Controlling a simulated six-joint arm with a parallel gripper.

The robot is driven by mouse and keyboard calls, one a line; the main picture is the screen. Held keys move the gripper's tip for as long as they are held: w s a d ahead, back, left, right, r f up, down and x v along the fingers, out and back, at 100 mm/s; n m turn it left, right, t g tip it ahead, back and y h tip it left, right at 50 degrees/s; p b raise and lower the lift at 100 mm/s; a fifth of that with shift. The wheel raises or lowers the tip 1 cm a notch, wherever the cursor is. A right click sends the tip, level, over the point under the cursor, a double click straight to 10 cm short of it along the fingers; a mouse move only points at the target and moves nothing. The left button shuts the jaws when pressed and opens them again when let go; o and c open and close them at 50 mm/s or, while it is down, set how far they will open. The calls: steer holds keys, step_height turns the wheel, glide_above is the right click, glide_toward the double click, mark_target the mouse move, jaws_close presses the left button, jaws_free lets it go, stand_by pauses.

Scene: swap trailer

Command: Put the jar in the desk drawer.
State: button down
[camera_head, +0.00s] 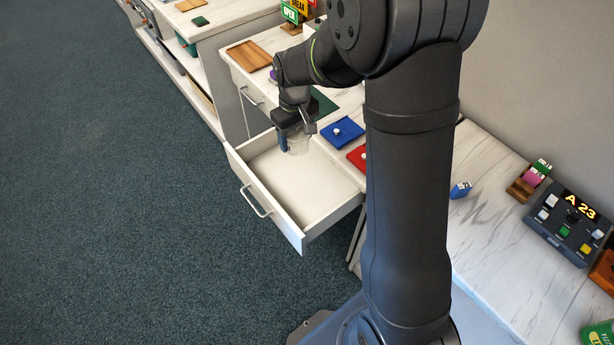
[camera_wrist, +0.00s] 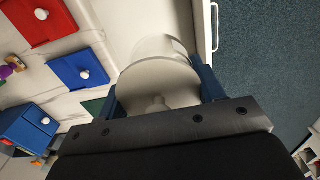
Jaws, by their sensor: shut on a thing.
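The desk drawer (camera_head: 318,211) is pulled open and looks empty apart from the jar at its far end. The jar (camera_head: 298,145) is clear with a pale lid. My gripper (camera_head: 295,133) is shut on the jar and holds it upright at the drawer's far end. In the wrist view the jar's round lid with a knob (camera_wrist: 158,82) sits between the blue fingers. The drawer floor (camera_wrist: 125,20) lies below it there. I cannot tell whether the jar's base touches the drawer floor.
A blue tile with a white knob (camera_head: 342,132) and a red tile (camera_head: 358,157) lie on the desk beside the drawer. A wooden tray (camera_head: 249,55) is farther back. A control box with a display (camera_head: 569,222) stands at the right. Dark carpet (camera_head: 120,200) is clear at the left.

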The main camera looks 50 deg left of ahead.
glide_toward(299, 199)
step_height(299, 199, down, 5)
steer(key=shift+f, duration=0.2)
stand_by(0.4)
steer(key=shift+c, duration=1.8)
jaws_free()
steer(key=shift+s+d+f, duration=0.1)
steer(key=shift+f, duration=0.05)
step_height(299, 199, up, 12)
